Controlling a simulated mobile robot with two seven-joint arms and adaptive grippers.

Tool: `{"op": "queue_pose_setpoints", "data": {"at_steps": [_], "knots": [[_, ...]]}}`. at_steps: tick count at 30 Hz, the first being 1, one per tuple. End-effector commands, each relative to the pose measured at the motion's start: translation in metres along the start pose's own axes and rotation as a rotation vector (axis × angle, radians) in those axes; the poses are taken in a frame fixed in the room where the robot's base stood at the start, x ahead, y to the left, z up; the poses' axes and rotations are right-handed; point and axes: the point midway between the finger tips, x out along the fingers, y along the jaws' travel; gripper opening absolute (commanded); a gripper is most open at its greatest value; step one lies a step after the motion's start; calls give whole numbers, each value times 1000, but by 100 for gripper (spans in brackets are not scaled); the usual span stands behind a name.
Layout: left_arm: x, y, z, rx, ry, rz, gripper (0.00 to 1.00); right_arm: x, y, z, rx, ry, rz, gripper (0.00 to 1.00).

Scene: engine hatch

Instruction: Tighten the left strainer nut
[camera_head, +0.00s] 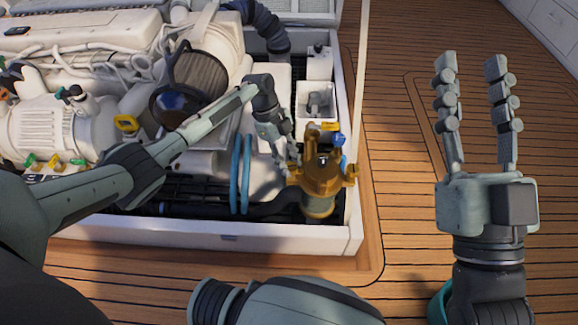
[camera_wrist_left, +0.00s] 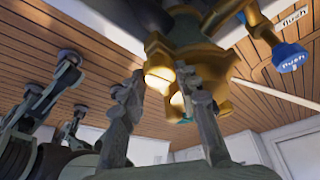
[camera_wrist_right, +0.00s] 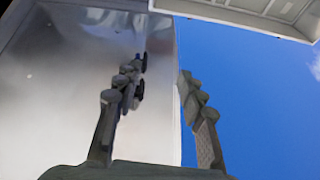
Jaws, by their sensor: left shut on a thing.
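The brass strainer (camera_head: 322,176) stands upright at the right front corner of the engine hatch. Its brass body also shows overhead in the left wrist view (camera_wrist_left: 203,52). The left strainer nut (camera_wrist_left: 159,76) is a shiny brass piece between the fingertips of my left gripper (camera_wrist_left: 162,82). In the head view my left gripper (camera_head: 291,160) is at the strainer's left side, closed on the nut, which is mostly hidden there by the fingers. My right gripper (camera_head: 470,65) is raised over the deck at the right, fingers apart and empty.
A blue-handled flush valve (camera_wrist_left: 289,55) sits beside the strainer; its blue handle also shows in the head view (camera_head: 338,140). Blue hoops (camera_head: 240,174) and the white hatch rim (camera_head: 200,232) are close to my left arm. The wooden deck (camera_head: 400,200) at the right is clear.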

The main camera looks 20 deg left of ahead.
Motion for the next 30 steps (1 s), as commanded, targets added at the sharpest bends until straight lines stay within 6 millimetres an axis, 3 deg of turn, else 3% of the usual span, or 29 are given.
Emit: {"op": "queue_pose_setpoints", "data": {"at_steps": [12, 27, 28, 30], "knots": [[2, -1, 1, 151, -2, 64, 3, -7, 5, -35, -16, 250, 4, 40], [1, 0, 0, 166, -1, 71, 3, -8, 6, -40, -18, 275, 4, 40], [1, 0, 0, 166, -1, 71, 34, -8, 6, -40, -18, 275, 4, 40], [1, 0, 0, 166, -1, 71, 43, -8, 6, -40, -18, 275, 4, 40]]}}
